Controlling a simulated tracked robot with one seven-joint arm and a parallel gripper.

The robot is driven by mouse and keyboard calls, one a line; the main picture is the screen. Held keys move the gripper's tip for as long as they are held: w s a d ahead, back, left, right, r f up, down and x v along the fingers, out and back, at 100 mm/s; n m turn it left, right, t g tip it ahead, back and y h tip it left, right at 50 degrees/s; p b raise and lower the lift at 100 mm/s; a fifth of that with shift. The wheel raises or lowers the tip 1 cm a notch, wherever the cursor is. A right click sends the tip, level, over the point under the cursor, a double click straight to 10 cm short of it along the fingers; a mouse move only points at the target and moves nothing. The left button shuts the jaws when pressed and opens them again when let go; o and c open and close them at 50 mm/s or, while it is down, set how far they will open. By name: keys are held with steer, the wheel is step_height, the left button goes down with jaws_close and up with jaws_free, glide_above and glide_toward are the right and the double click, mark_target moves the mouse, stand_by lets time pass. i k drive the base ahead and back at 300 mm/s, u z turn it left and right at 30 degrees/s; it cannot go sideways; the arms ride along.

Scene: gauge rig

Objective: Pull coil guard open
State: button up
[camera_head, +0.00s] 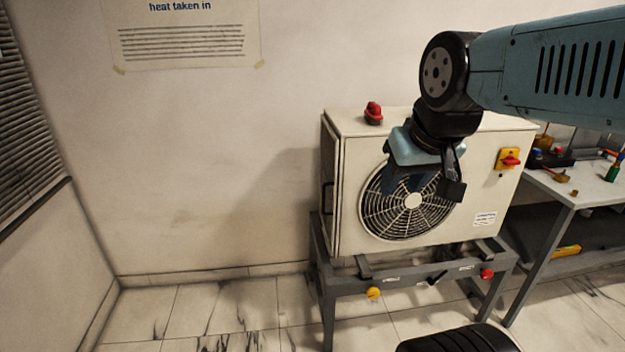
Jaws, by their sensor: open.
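A cream box-shaped unit (475,155) with a round fan grille (412,202) on its front stands on a grey stand. On its left side is a narrow side panel (330,160), which I take as the coil guard, with a dark handle (328,198). The panel lies close along the unit's side; I cannot tell whether it is slightly ajar. My gripper (424,188) is open and points down in front of the fan grille, to the right of the handle and apart from it. It hides the upper part of the grille. Nothing shows between the fingers.
A red knob (373,112) sits on the unit's top, and a yellow-and-red switch (508,159) on its front right. The grey stand (410,292) carries a yellow and a red knob. A workbench (580,190) with tools stands at right. Floor and wall at left are clear.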

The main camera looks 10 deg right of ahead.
mark_target(327, 201)
steer(key=u, duration=0.05)
steer(key=i, duration=0.95)
steer(key=z, duration=0.15)
